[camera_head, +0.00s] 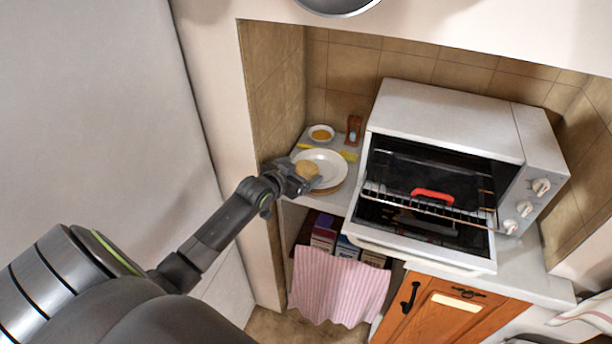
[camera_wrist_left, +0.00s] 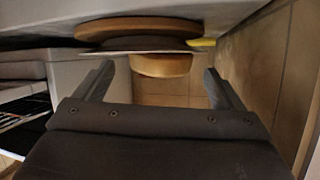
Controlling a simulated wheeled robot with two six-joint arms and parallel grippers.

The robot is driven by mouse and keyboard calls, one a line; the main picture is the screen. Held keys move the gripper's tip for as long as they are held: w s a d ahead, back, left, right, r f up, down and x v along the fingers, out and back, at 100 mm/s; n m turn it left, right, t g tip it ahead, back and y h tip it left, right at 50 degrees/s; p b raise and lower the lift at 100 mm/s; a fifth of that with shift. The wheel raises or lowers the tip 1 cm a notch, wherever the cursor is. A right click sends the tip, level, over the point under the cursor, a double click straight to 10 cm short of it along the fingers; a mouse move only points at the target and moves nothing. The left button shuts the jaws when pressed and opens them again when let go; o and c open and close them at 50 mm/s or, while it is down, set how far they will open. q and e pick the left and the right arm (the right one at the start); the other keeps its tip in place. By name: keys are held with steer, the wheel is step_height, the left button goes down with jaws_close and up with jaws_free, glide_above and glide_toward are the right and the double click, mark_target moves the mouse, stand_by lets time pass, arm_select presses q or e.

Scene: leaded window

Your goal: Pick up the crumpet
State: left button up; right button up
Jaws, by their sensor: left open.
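The crumpet (camera_head: 307,168) is a small, round, tan piece at the left side of a white plate (camera_head: 329,161) on the counter. In the left wrist view, which looks upside down, the crumpet (camera_wrist_left: 160,65) shows against the plate's thin edge. My left gripper (camera_head: 300,177) is open at the plate's left edge, partly covering the crumpet in the head view. In the left wrist view the crumpet appears between the two spread fingers, with a gap on each side. Whether it lies fully between the tips in depth is unclear. My right gripper is not in view.
A round wooden board (camera_wrist_left: 140,28) lies under the plate.

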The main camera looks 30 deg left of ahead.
arm_select(q)
steer(key=shift+b+x, duration=0.65)
steer(key=shift+x, duration=0.5)
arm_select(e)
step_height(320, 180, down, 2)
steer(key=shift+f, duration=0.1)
arm_select(q)
steer(key=c, duration=1.1)
steer(key=shift+r, duration=0.2)
steer(key=shift+c, duration=0.2)
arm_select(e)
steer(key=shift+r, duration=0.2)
